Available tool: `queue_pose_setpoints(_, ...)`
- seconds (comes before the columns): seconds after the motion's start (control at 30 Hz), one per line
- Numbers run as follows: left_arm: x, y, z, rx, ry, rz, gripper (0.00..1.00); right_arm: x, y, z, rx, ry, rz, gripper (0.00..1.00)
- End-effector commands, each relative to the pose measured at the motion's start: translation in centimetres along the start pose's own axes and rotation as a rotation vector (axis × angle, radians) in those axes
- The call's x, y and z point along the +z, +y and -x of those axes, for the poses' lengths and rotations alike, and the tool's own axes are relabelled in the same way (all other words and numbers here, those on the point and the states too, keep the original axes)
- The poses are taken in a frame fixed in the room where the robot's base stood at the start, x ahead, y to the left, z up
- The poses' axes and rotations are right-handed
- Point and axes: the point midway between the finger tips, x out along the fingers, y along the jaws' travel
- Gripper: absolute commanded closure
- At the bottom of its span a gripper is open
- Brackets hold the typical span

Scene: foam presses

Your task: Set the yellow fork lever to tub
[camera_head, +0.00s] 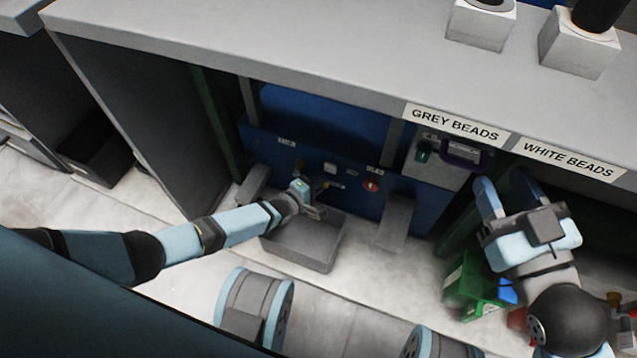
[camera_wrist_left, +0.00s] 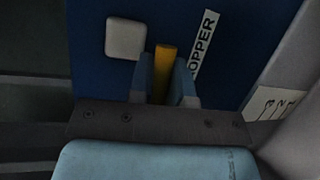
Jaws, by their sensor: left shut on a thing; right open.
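The yellow fork lever (camera_wrist_left: 165,72) shows in the left wrist view as a yellow bar on the blue press panel. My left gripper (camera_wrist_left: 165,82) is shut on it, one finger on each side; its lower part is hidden. A white label reading "OPPER" (camera_wrist_left: 204,45) stands just right of the lever, its start cut off or hidden. In the head view my left gripper (camera_head: 318,208) is at the blue press front (camera_head: 345,172), above the grey tub (camera_head: 303,247). A small label that looks like "TUB" (camera_head: 286,142) is on the press, upper left. My right gripper (camera_head: 502,183) is open and empty.
A white square button (camera_wrist_left: 125,38) sits left of the lever. A red round control (camera_head: 371,185) is on the press to the right. A grey ledge (camera_head: 396,222) juts out there. A green bin (camera_head: 470,290) stands below my right gripper. The bench top (camera_head: 250,45) overhangs the press.

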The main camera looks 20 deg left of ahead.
Motion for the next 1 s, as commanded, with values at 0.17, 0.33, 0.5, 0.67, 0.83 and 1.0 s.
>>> queue_pose_setpoints(0.17, 0.0, 0.9, 0.2, 0.042, -0.023, 0.100, 1.00, 0.0, 0.0, 0.0, 0.001, -0.001, -0.001, 0.57)
queue_pose_setpoints(0.33, -0.1, 1.9, 0.5, 0.091, -0.048, 0.218, 1.00, 0.0, 0.0, 0.0, 0.001, 0.000, 0.000, 0.57)
queue_pose_setpoints(0.5, -0.3, 2.8, 0.7, 0.137, -0.072, 0.328, 1.00, -0.1, 0.0, 0.1, 0.001, 0.002, 0.000, 0.57)
queue_pose_setpoints(0.67, -0.5, 3.4, 1.0, 0.171, -0.089, 0.412, 1.00, -0.2, 0.0, 0.1, 0.000, 0.003, 0.002, 0.57)
queue_pose_setpoints(0.83, -0.7, 3.8, 1.2, 0.195, -0.102, 0.471, 1.00, -0.2, 0.0, 0.1, -0.001, 0.002, 0.004, 0.57)
queue_pose_setpoints(1.0, -0.8, 4.0, 1.2, 0.206, -0.107, 0.499, 1.00, -0.2, 0.0, 0.1, -0.002, 0.002, 0.004, 0.57)
